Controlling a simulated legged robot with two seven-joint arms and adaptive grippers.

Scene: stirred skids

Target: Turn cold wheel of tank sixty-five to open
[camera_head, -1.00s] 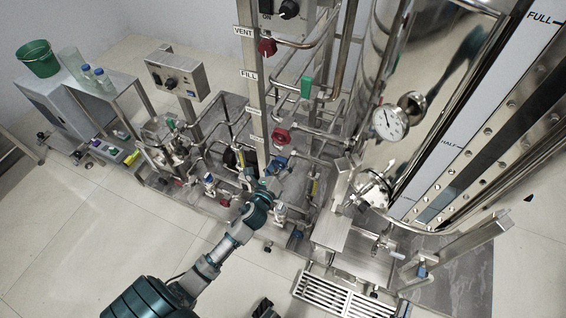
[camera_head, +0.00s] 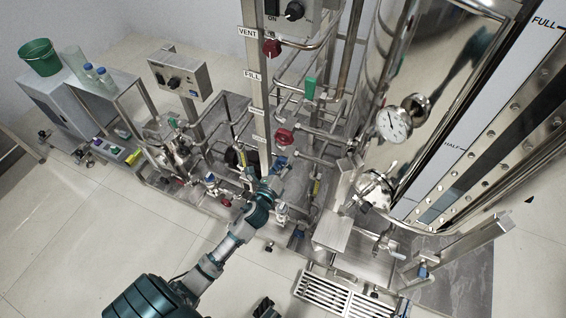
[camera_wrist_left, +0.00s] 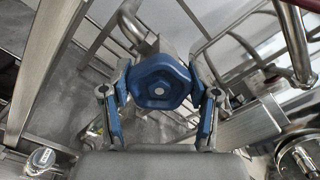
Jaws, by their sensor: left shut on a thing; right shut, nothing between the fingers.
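The gripper partly hides the wheel in the head view. My right gripper (camera_head: 265,308) shows only as a small dark part at the bottom edge, away from the pipes, shut and empty. I cannot read a tank number.
Red wheels (camera_head: 284,136) and a green handle (camera_head: 310,88) are on nearby pipes. A post carries VENT (camera_head: 247,32) and FILL (camera_head: 252,76) labels. A steel tank with a gauge (camera_head: 393,124) stands right, a floor grate (camera_head: 345,296) in front. Open floor lies left.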

